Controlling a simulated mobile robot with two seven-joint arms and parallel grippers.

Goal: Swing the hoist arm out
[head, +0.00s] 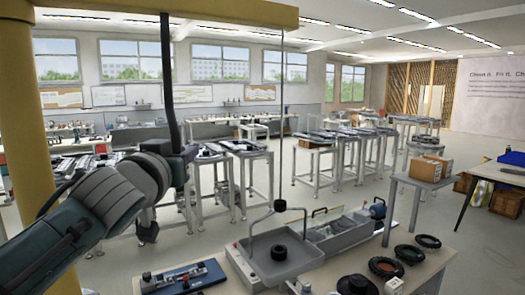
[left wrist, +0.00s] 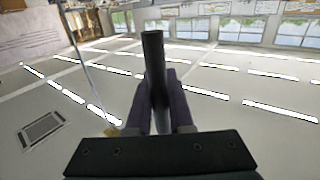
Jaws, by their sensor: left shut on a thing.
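The yellow hoist arm (head: 225,12) runs along the top of the head view from a yellow post (head: 38,150) at the left. A black rod (head: 166,80) hangs down from it. My left gripper (head: 184,154) is shut on the rod's lower part. The left wrist view shows the rod (left wrist: 153,60) upright between the two fingers (left wrist: 162,108). A thin cable (head: 281,110) hangs from the arm further right. At its lower end is a grey pan (head: 300,265) on a wire bail, with a black ring (head: 278,252) in it. My right gripper is not in view.
A bench (head: 420,272) below carries a grey bin (head: 350,232), several black rings (head: 412,254) and a blue tray (head: 182,277). The pan is close to the bin. Stands with fixtures (head: 245,150) and a table with a cardboard box (head: 427,168) stand beyond, across open floor.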

